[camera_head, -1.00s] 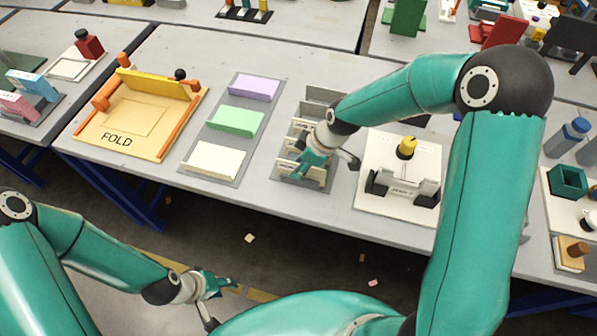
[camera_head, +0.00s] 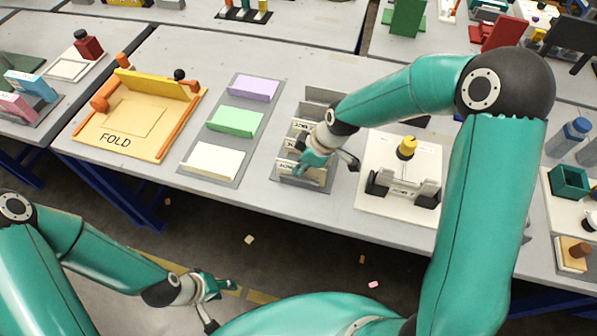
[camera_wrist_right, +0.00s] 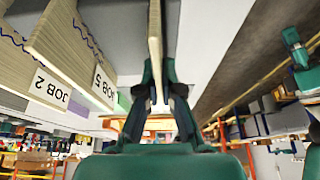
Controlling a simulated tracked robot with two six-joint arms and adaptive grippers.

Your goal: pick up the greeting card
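The greeting card (camera_wrist_right: 155,40) is a thin beige sheet standing on edge in the right wrist view, between the two fingers of my right gripper (camera_wrist_right: 161,88). The fingers appear to press on both its faces. In the head view my right gripper (camera_head: 304,166) is over the front part of the grey card rack (camera_head: 325,95) and hides part of the cards. The card's front (camera_head: 285,170) shows beside the fingers, its label too small to read. My left gripper (camera_head: 220,288) hangs over the floor, away from the table; its finger gap is unclear.
Blocks of cards labelled JOB 2 (camera_wrist_right: 40,88) and JOB 5 (camera_wrist_right: 98,70) stand beside the held card. A yellow FOLD board (camera_head: 118,141) and a tray with coloured envelopes (camera_head: 195,153) are to the left. A white fixture (camera_head: 390,205) with a yellow knob stands close right.

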